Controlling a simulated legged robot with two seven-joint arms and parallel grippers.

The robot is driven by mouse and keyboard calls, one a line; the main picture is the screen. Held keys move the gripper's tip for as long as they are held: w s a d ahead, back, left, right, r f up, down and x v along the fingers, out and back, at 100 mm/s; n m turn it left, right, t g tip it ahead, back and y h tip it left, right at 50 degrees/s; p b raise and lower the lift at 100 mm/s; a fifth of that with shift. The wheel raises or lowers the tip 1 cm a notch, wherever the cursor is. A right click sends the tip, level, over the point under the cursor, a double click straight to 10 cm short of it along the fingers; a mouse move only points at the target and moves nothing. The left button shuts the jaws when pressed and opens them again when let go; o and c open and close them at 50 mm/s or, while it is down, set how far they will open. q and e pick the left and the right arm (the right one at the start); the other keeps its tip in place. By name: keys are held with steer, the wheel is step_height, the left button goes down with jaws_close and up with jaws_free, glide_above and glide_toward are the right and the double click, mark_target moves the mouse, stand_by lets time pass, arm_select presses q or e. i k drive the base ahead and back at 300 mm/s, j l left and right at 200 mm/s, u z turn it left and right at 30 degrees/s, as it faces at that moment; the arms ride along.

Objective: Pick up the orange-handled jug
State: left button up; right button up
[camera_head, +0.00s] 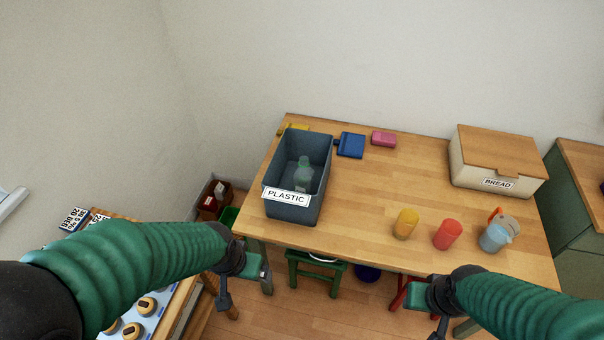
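The orange-handled jug (494,236) stands upright near the right front of the wooden table. It has a pale blue-grey body, and its orange handle (495,214) shows at the upper left. My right gripper (420,319) is in front of the table, to the lower left of the jug and well apart from it. My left gripper (246,290) is off the table's left front corner, far from the jug. Neither gripper touches the jug. The fingers of both are small and seen from above, so I cannot tell how far apart they are.
A red cup (447,235) and a yellow cup (405,224) stand left of the jug. A bread box (498,163) is behind it. A grey bin labelled PLASTIC (287,208) holds a bottle at the table's left. The table's middle (370,190) is clear. A green stool (315,270) is below.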

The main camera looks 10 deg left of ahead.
mark_target(501, 228)
steer(key=z, duration=1.25)
